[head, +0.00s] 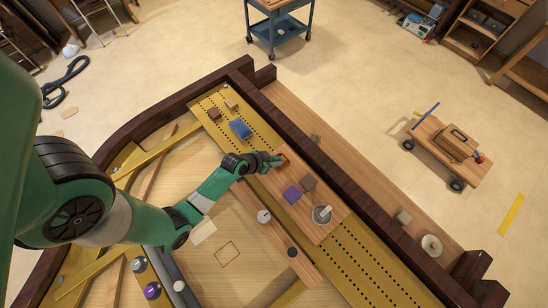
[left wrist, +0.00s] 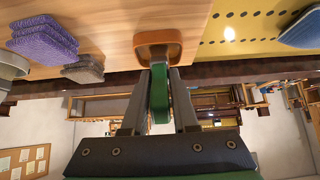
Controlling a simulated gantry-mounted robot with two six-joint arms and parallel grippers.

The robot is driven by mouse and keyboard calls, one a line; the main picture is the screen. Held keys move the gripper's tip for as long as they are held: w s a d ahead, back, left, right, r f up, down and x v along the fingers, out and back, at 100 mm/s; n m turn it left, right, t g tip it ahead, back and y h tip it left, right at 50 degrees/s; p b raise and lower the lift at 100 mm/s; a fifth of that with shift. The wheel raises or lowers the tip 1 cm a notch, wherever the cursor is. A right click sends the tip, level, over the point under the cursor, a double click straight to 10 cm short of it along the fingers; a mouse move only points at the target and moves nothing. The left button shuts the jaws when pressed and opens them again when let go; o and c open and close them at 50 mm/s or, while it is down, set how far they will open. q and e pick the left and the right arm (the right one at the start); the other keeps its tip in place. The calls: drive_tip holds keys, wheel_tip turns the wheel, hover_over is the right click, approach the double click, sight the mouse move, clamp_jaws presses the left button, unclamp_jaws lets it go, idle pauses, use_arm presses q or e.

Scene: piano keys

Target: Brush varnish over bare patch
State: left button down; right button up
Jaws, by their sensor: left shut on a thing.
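In the left wrist view, the piece is at the tips of my gripper (left wrist: 159,75); a green part shows between the fingers. I cannot tell whether the piece rests on the board. A grey metal cup (head: 316,216) with a pale thing in it stands on the board's near end. A dark-outlined rectangle (head: 228,254) marks the pale wood below; I cannot tell whether it is the bare patch. My right gripper is out of view.
A purple pad (head: 292,194) and a brown pad (head: 308,184) lie on the board between my gripper and the cup. A blue block (head: 240,129) lies beyond on the yellow plate. The dark piano rim (head: 300,133) rises alongside. A paler rectangle (head: 204,232) lies near the outline.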

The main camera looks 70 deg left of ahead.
sight(274, 158)
use_arm(q)
drive_tip(key=shift+f, duration=0.1)
wheel_tip(274, 158, up, 7)
drive_tip(key=p, duration=0.7)
